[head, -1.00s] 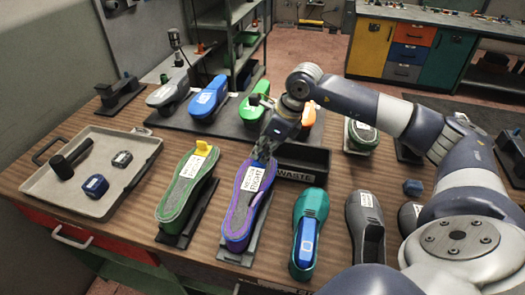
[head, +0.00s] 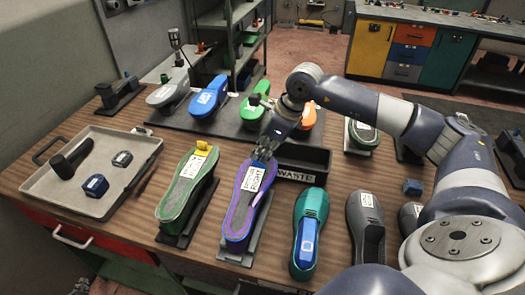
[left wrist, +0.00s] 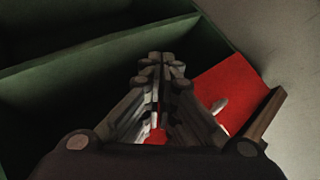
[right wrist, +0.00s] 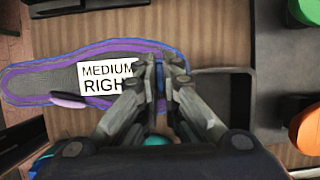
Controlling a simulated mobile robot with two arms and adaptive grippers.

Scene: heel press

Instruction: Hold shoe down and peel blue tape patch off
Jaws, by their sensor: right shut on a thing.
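The purple and grey shoe with a MEDIUM RIGHT label (head: 238,205) lies sole up on a dark stand on the bench. It also shows in the right wrist view (right wrist: 45,82). Blue tape (right wrist: 160,78) is at its far end, between the fingers of my right gripper (right wrist: 158,72). My right gripper is shut on the blue tape at the shoe's far end; how much of it is lifted cannot be told. My left gripper (left wrist: 162,62) is outside the head view; its fingertips meet, with nothing seen between them, near green and red furniture surfaces.
A black WASTE bin (head: 305,160) stands right of the shoe's far end. A green shoe with a yellow patch (head: 180,200) is left of it, a teal shoe (head: 309,215) right. A grey tray (head: 50,192) with tools is at far left. More shoes stand behind.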

